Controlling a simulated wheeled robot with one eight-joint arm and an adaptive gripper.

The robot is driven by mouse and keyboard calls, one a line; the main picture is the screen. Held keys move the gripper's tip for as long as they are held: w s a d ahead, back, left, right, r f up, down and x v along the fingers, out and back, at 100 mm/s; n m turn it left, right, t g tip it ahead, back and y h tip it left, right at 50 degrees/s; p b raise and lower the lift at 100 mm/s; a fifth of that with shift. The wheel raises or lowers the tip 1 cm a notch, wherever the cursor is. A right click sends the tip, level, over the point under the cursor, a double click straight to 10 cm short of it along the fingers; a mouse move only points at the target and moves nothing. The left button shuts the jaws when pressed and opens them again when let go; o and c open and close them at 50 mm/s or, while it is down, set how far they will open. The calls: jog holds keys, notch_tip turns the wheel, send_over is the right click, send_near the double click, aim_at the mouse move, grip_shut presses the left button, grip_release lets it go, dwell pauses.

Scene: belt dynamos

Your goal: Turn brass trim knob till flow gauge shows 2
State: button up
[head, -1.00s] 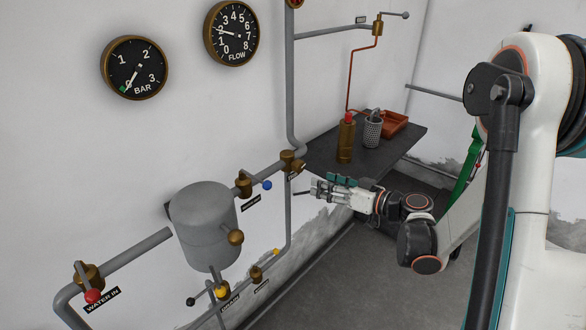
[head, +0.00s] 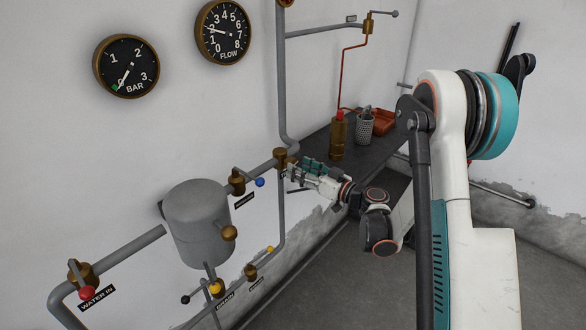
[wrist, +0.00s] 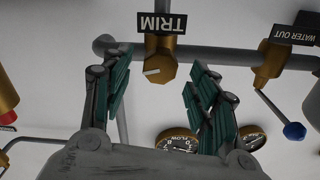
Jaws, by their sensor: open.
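The brass trim knob (wrist: 160,68) with a pale pointer mark sits on the grey pipe beside the TRIM label (wrist: 165,23), upside down in the wrist view. In the head view its brass fitting (head: 281,158) is just beyond my fingertips. My gripper (wrist: 153,78) is open and empty. Its teal-padded fingers show to either side of the knob, with gaps; contact is not visible. My gripper also shows in the head view (head: 297,175). The flow gauge (head: 222,32) is on the wall at top; its needle points at about 2.
The bar gauge (head: 126,66) reads near 0. The blue-tipped water-out lever (wrist: 293,131) is near my gripper. The grey tank (head: 197,222) stands left along the pipes. A dark table (head: 313,148) with a brass bottle (head: 338,137) is behind my gripper.

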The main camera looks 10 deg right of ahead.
jog(key=shift+b+x, duration=0.35)
jog(key=shift+x, duration=1.55)
jog(key=shift+c, duration=0.5)
jog(key=c, duration=1)
